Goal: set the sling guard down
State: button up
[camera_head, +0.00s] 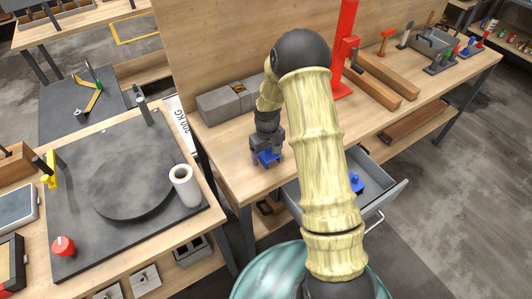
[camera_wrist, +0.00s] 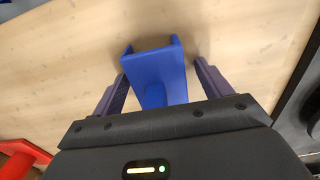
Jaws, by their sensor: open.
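A blue channel-shaped piece, which I take to be the sling guard (camera_wrist: 158,68), is at the light wooden bench top (camera_wrist: 60,60). It also shows in the head view (camera_head: 268,158), below my gripper near the bench's front left corner. My gripper (camera_head: 266,147) points down there. In the wrist view its two dark fingers are spread, one on each side of the guard, with a visible gap at the right finger. I cannot tell whether the guard's underside is fully on the wood.
Grey blocks (camera_head: 220,105) stand behind my gripper. A red post (camera_head: 345,50) and wooden beams (camera_head: 375,80) are to the right. An open grey drawer (camera_head: 388,192) holding a blue item (camera_head: 355,182) juts out in front. A round dark plate (camera_head: 120,175) lies on the left table.

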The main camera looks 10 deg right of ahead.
dwell(0.3)
jog(key=c, duration=1.2)
jog(key=shift+r, duration=0.15)
notch_tip(320, 180, up, 10)
jog(key=shift+f+b, duration=0.1)
jog(key=shift+b, duration=0.65)
